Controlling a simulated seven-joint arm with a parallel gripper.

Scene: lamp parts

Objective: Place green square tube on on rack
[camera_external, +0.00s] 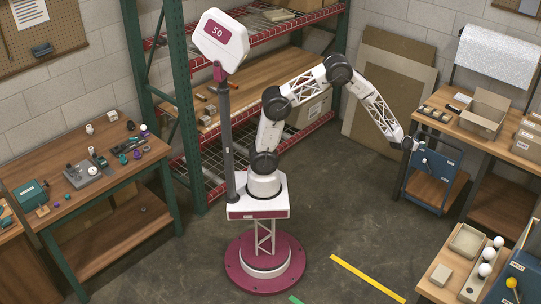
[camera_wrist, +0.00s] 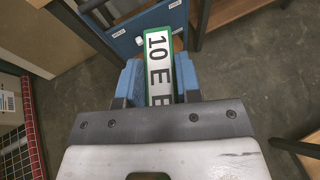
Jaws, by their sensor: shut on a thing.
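My gripper (camera_wrist: 157,80) shows in the wrist view with its two blue fingers closed on a long square piece. This piece is the green square tube (camera_wrist: 158,68), green along its edges, with a white face printed in large black characters. The tube points away from my gripper, and its near end is hidden between the fingers. Beyond it is a blue rack panel (camera_wrist: 118,36) with small white labels; I cannot tell whether the tube touches it. In the external view my gripper (camera_external: 411,145) is at the upper edge of the blue rack (camera_external: 440,178), where the tube is too small to make out.
A right-hand workbench (camera_external: 468,128) with an open cardboard box (camera_external: 483,113) stands close to my gripper. Another bench with white balls (camera_external: 487,262) is at lower right. The floor (camera_external: 350,220) between is clear. A left bench (camera_external: 90,185) holds small parts.

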